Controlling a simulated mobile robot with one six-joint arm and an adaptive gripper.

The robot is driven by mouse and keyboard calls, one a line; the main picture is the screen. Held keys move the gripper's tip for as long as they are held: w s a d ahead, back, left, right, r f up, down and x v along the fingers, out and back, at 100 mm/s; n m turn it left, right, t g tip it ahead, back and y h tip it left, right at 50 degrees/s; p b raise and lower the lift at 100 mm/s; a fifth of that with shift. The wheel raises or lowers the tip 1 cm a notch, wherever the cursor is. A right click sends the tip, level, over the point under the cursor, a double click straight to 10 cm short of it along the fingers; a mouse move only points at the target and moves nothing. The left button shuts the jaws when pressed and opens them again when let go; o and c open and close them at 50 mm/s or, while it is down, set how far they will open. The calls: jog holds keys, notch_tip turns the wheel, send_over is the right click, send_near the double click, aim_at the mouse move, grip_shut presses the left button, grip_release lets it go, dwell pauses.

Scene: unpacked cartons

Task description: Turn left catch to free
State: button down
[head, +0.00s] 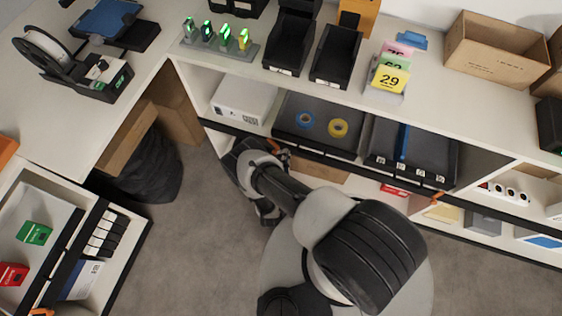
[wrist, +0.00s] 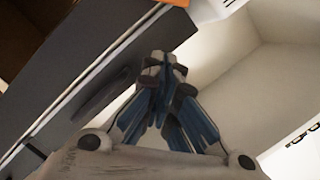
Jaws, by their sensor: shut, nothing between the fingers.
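My gripper (wrist: 166,66) shows in the wrist view with its blue-grey fingers together and nothing between them. A dark grey panel (wrist: 95,75) runs diagonally on the left of the fingers. An orange part (wrist: 205,9) shows at the top edge, beyond and apart from the fingertips. In the head view, a small orange part (head: 279,149), possibly the left catch, sits at the shelf front beside my wrist, which partly covers that area. Another orange part (head: 437,198) sits on the shelf front further right. I cannot tell how either part is turned.
A grey tray (head: 285,122) with blue and yellow tape rolls and another tray (head: 440,160) with a blue item sit on the shelf. Black bins (head: 337,54) stand on the counter (head: 215,68). Grey floor (head: 200,235) is open left of my arm.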

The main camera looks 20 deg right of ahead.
aim_at(279, 137)
jog(key=b+x, duration=0.1)
jog(key=x, duration=0.4)
jog(key=shift+w+d+f+b, duration=0.1)
jog(key=shift+d+f+b, duration=0.05)
jog(key=shift+b, duration=0.25)
jog(key=shift+w+a+f+b, duration=0.45)
jog(key=shift+a+f+b, duration=0.1)
jog(key=shift+a, duration=0.1)
jog(key=shift+w+a+f+b, duration=0.45)
jog(key=shift+a+f+b, duration=0.1)
jog(key=shift+a, duration=0.15)
jog(key=shift+a+r, duration=0.1)
